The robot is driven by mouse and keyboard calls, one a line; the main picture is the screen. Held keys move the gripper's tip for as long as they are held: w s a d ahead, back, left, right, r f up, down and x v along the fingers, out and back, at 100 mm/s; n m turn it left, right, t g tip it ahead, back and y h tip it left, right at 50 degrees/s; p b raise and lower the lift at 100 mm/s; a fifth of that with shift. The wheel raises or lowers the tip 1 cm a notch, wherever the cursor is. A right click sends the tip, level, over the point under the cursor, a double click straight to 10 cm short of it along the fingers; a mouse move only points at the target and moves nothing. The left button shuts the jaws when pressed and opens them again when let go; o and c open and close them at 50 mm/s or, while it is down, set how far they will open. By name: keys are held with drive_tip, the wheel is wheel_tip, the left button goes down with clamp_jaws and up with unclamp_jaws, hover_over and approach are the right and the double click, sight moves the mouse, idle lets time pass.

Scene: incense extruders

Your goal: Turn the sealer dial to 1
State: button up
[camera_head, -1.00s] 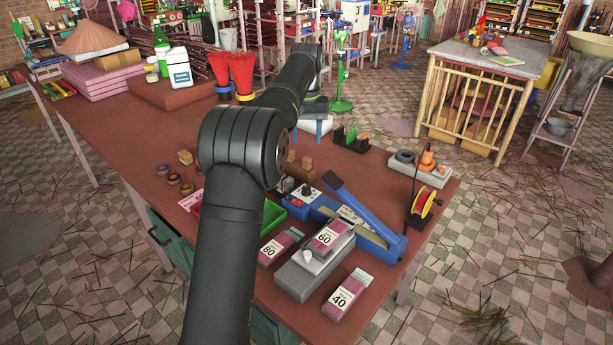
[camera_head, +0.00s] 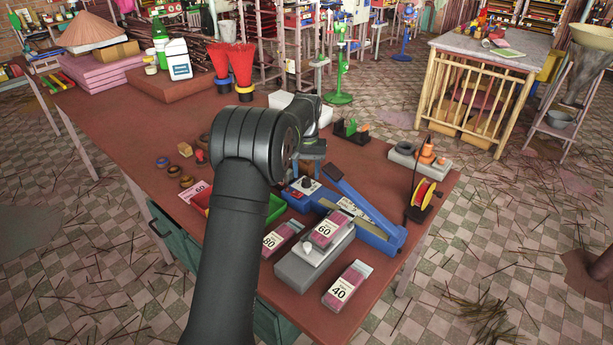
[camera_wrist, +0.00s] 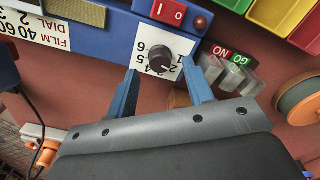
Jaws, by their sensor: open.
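The blue sealer (camera_head: 365,228) lies on the brown table with its long arm raised at an angle. Its black round dial (camera_wrist: 160,58) sits on a white plate with printed numbers, and the dial also shows in the head view (camera_head: 306,183). A pale pointer mark on the knob seems to face the lower right of the wrist view, but the number it meets is unclear. My gripper (camera_wrist: 161,66) is open, its two blue fingers on either side of the dial in the picture. I see no clear contact. My arm partly hides the gripper in the head view.
A red switch (camera_wrist: 168,12) and red lamp (camera_wrist: 201,23) sit beside the dial. A label card (camera_wrist: 35,28) reads FILM DIAL. Clear GO/NO holders (camera_wrist: 232,72) stand close to the right finger. A pack marked 60 (camera_head: 328,230) rests on a grey scale (camera_head: 298,271).

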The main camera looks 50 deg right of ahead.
drive_tip(key=shift+f, duration=1.1)
drive_tip(key=c, duration=1)
drive_tip(key=shift+n, duration=2.2)
drive_tip(key=o, duration=1)
